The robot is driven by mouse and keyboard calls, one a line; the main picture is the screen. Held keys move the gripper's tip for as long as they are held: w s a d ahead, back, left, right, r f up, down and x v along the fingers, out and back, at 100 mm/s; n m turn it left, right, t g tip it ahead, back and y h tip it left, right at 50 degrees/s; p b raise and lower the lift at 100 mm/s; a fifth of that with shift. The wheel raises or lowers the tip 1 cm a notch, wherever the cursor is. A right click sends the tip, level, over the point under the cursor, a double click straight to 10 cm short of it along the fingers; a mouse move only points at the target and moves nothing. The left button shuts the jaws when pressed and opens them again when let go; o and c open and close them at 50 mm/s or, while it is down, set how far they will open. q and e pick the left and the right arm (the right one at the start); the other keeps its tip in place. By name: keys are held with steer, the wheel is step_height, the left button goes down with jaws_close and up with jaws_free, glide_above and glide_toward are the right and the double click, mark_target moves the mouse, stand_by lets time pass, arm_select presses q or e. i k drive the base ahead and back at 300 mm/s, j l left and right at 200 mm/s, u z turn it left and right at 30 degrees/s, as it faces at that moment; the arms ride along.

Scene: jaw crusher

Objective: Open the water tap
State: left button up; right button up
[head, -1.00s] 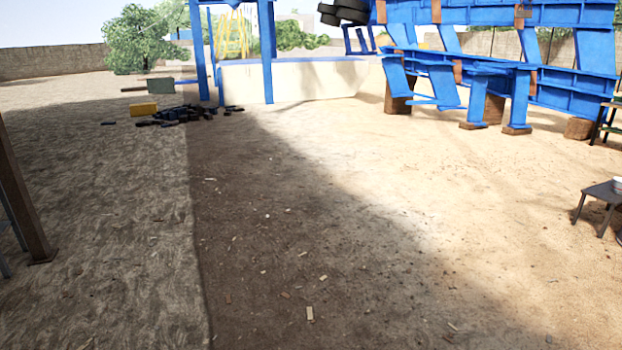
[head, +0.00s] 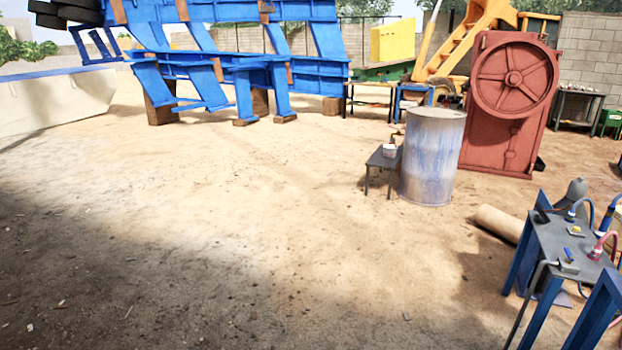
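I cannot make out the water tap with certainty. A blue-grey metal drum (head: 432,155) stands upright on the sand right of centre. A small dark table (head: 380,160) is beside its left side, with a white bucket (head: 389,150) on it. A small dark shape (head: 393,136) shows just above the bucket at the drum's side; it is too small to tell whether it is a tap. Neither of my grippers is in view.
A red machine with a handwheel (head: 514,78) stands behind the drum. A workbench with hoses and fittings (head: 565,240) is at the lower right, near a tan cylinder (head: 500,222) on the ground. Blue steel frames (head: 235,75) stand at the back. The sand at centre and left is clear.

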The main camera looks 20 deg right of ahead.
mark_target(570, 259)
steer(key=i+l+z, duration=0.3)
steer(key=i+z, duration=0.2)
steer(key=i+l+z, duration=0.1)
steer(key=i+z, duration=0.4)
steer(key=i, duration=0.15)
steer(key=i+j+z, duration=0.15)
steer(key=i+z, duration=0.3)
steer(key=i, duration=0.15)
